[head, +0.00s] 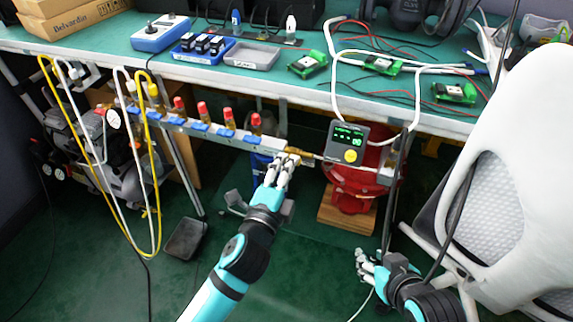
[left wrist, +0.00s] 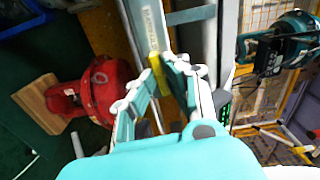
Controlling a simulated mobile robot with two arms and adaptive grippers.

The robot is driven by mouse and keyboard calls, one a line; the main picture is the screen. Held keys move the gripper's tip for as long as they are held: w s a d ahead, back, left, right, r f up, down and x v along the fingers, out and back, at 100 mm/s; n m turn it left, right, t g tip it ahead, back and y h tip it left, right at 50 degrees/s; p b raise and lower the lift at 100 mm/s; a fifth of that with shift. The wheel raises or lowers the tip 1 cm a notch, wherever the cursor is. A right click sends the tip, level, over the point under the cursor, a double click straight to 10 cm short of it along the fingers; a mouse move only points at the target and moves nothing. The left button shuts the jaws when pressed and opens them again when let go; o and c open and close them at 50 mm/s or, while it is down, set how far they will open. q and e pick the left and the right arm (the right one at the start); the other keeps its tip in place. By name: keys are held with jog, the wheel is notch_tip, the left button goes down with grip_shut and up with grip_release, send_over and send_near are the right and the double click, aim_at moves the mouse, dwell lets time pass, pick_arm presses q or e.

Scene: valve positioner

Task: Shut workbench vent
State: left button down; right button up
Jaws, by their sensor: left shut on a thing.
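A silver manifold bar (head: 215,128) with several red-capped valves (head: 228,118) runs under the bench's front edge. A brass fitting (head: 293,150) sits at its right end. My left gripper (head: 284,160) is at this end, just below the fitting. In the left wrist view its fingers (left wrist: 158,85) are shut on a narrow yellow handle (left wrist: 155,72) beside the bar; the fingers hide part of it. A dark positioner box (head: 347,143) with a green display and yellow knob is just right of the fitting. My right gripper (head: 360,264) is open and empty, low near the chair.
The green-topped workbench (head: 110,42) holds trays, circuit boards and cables. A red object (head: 347,185) stands on a wooden block (head: 345,218) below the positioner. Yellow and white hoses (head: 158,200) hang at left. A white chair (head: 520,150) crowds the right.

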jog(key=s+d+g+h+p, duration=0.1)
jog(key=s+d+g+p, duration=0.3)
jog(key=s, duration=0.5)
pick_arm(q)
jog(key=shift+f+n+p, duration=0.1)
jog(key=shift+n+p, duration=3.5)
jog(key=shift+n, duration=5)
pick_arm(e)
jog(key=s+f+g, duration=0.1)
jog(key=s+f, duration=0.1)
jog(key=f, duration=1)
jog(key=s+f+g, duration=0.1)
jog(key=s+f, duration=0.1)
jog(key=f, duration=1.1)
jog(key=shift+s+a+f+g, duration=0.15)
jog(key=shift+a+g, duration=0.15)
jog(key=shift+a, duration=0.1)
pick_arm(q)
jog(key=c, duration=1.4)
grip_release()
